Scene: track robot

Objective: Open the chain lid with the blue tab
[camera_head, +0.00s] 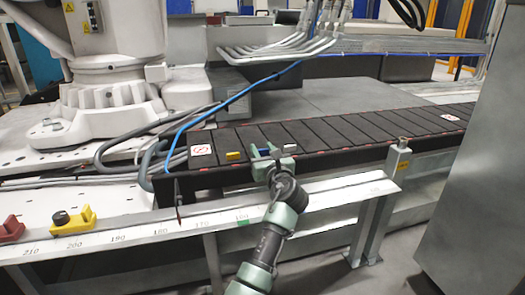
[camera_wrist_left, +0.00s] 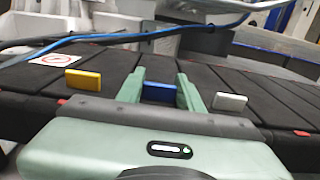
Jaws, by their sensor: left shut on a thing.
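The chain is a row of black lid panels (camera_head: 340,132), lying flat and closed as far as I can see. Three small tabs stand at its near end: a yellow tab (camera_head: 233,156), a blue tab (camera_wrist_left: 160,92) and a white tab (camera_head: 289,148). My left gripper (camera_head: 266,151) is at the chain's front edge, between the yellow and white tabs. In the left wrist view its two green fingers stand on either side of the blue tab, shut on it. The yellow tab (camera_wrist_left: 87,79) is left of the fingers and the white tab (camera_wrist_left: 230,101) right of them. My right gripper is not in view.
A blue cable (camera_head: 215,112) and grey hoses (camera_head: 110,155) run by the chain's left end. A metal rail with a number scale (camera_head: 140,233) lies in front. A white robot base (camera_head: 95,115) stands at the left, and a grey cabinet (camera_head: 475,190) at the right.

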